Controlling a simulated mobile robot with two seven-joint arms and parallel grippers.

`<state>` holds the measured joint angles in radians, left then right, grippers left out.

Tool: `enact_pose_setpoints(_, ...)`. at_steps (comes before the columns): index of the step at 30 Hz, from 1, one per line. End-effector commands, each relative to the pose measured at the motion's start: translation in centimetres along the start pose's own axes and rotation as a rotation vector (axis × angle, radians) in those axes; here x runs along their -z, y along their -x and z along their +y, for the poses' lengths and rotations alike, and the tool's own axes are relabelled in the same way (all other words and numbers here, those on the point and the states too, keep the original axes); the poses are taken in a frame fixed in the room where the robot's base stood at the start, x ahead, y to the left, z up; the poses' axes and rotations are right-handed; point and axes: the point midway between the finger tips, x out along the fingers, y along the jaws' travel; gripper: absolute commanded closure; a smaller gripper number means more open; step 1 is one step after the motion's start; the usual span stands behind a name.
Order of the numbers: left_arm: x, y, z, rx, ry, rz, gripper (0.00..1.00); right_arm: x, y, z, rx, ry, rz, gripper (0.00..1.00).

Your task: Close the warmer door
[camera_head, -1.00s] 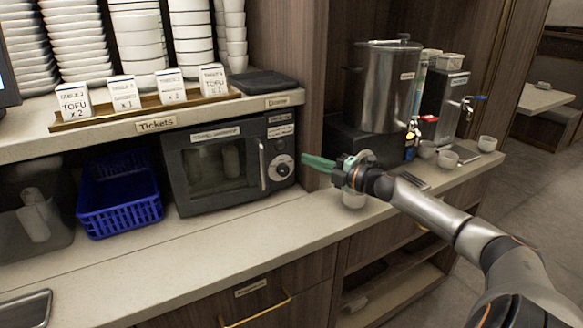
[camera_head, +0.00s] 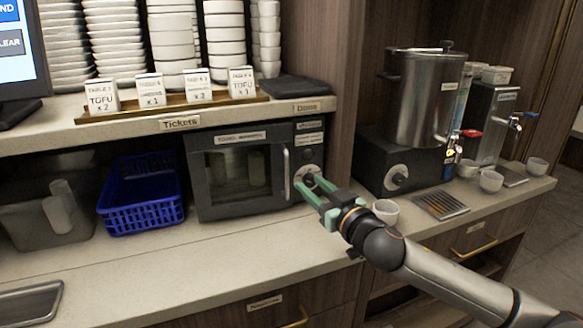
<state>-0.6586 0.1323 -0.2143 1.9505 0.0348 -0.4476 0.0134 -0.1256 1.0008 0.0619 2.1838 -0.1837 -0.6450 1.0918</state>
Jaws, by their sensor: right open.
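The towel warmer (camera_head: 212,207) is a dark box under the shelf, with a glass window and a label on top. Its door (camera_head: 240,168) appears to lie flush with the front, with a vertical handle (camera_head: 286,173) on the right side. A round dial (camera_head: 308,181) sits on the panel right of the handle. My right gripper (camera_head: 308,188) has green fingers spread apart and empty. Its fingertips appear in front of the dial panel, overlapping the dial's lower part; I cannot tell whether they touch. My left gripper is not in view.
A white cup (camera_head: 386,211) stands just behind my right wrist. A steel urn (camera_head: 424,100) stands farther right. The counter (camera_head: 200,270) in front of the warmer is clear.

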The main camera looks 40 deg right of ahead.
Motion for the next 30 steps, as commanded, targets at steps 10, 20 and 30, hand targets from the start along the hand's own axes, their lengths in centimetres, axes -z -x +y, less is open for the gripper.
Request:
enact_pose_setpoints(10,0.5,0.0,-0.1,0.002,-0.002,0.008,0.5,0.2,-0.9,-0.3,-0.015,-0.069,-0.005,0.55)
enact_pose_setpoints(20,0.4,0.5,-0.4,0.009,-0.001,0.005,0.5,0.3,-4.8,-0.3,-0.015,-0.067,-0.004,0.55)
enact_pose_setpoints(30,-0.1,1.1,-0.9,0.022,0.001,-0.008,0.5,0.3,-9.2,-0.2,-0.015,-0.067,-0.005,0.55)
